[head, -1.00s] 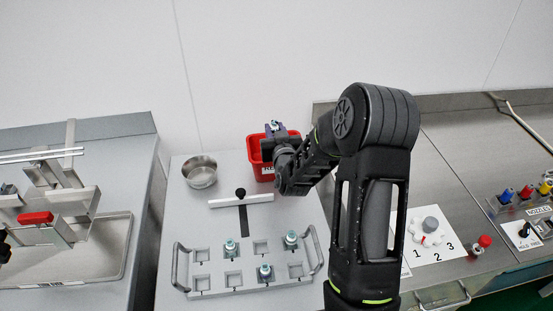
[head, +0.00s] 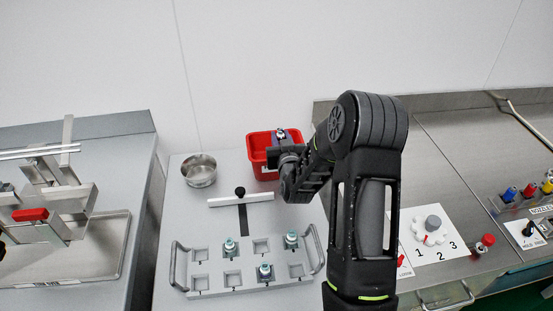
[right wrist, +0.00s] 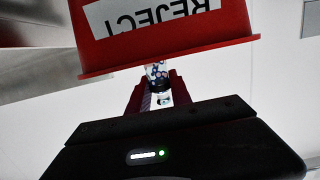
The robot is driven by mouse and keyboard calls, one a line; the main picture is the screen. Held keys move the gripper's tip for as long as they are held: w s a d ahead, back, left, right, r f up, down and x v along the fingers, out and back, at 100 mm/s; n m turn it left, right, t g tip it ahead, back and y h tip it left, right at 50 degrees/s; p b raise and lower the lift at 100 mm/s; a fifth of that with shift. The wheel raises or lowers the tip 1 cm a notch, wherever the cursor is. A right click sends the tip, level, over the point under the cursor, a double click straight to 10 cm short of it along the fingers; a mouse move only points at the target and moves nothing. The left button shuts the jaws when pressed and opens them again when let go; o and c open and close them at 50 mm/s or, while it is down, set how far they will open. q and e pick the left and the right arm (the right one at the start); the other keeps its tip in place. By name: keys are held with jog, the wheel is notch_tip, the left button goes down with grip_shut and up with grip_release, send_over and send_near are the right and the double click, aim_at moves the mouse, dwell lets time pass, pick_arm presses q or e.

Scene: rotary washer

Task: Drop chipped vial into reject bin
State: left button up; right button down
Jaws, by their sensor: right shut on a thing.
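The red reject bin (head: 258,160) stands at the back of the bench against the wall. My right gripper (head: 281,139) is at the bin's right part, at about rim height in the head view. It is shut on a small vial (head: 280,131) with a pale top. In the right wrist view the vial (right wrist: 157,73) sits between the fingers (right wrist: 158,92), beside the rim of the bin (right wrist: 165,50), whose REJECT label looks upside down. Whether the vial is chipped cannot be told. My left gripper is not in view.
A dial panel (head: 431,237) is to the right.

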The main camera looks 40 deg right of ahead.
jog(key=shift+f, duration=0.85)
jog(key=c, duration=1.1)
grip_release()
jog(key=shift+b+v, duration=1.1)
jog(key=shift+v, duration=2.8)
